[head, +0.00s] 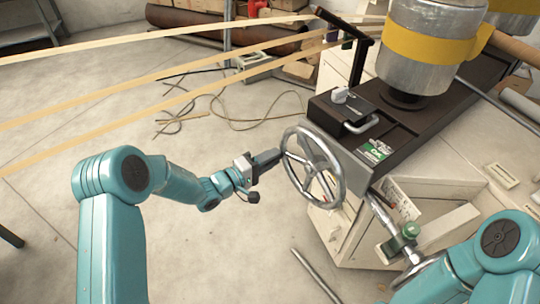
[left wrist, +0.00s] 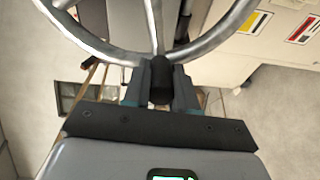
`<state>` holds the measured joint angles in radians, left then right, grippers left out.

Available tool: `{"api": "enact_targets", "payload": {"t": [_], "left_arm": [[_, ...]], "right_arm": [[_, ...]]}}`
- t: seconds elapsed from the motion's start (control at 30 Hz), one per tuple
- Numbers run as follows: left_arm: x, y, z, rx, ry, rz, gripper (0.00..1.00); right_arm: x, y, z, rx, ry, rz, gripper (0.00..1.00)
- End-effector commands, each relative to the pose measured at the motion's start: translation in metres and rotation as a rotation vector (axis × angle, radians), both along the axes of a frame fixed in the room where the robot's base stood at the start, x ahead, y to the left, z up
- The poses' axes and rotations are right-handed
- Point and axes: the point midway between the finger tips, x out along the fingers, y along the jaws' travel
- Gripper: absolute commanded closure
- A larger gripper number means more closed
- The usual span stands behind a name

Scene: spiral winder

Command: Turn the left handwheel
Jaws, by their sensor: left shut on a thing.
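The left handwheel (head: 311,168) is a silver metal wheel with spokes, mounted on the near side of the dark machine head. My left gripper (head: 277,157) reaches its left rim from the left. In the left wrist view, my left gripper (left wrist: 160,70) is shut on a short black handle (left wrist: 160,88) at the rim of the handwheel (left wrist: 222,38). The handle is hidden in the head view. My right arm shows at the lower right, but its gripper cannot be seen.
A shaft with a green clamp (head: 404,237) runs below the wheel to a second silver wheel, partly hidden by my right arm. A white cabinet (head: 335,230) stands below the machine. Tan strips (head: 130,82) cross the upper left. The floor at left is mostly clear.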

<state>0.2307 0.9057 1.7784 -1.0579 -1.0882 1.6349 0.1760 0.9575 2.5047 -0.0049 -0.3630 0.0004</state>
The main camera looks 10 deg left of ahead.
Motion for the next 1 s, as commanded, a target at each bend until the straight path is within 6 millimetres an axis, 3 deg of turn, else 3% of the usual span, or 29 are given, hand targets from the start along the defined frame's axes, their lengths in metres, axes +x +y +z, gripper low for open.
{"api": "enact_targets", "payload": {"t": [0.57,0.6,0.67,1.0], "left_arm": [[-0.0013,-0.0017,-0.0041,-0.023,0.022,-0.003,1.0],[-0.0013,-0.0017,-0.0041,-0.023,0.022,-0.003,0.67],[-0.0013,-0.0017,-0.0041,-0.023,0.021,-0.003,0.48],[-0.0029,0.001,-0.0036,-0.023,0.021,-0.001,0.48]], "right_arm": [[0.0,0.0,-0.0009,0.0,0.0,0.0,1.0],[0.0,0.0,-0.0009,0.0,0.0,0.0,1.0],[0.0,0.0,-0.0009,0.0,0.0,0.0,1.0],[0.0,0.0,-0.0012,0.0,0.0,0.0,1.0]]}}
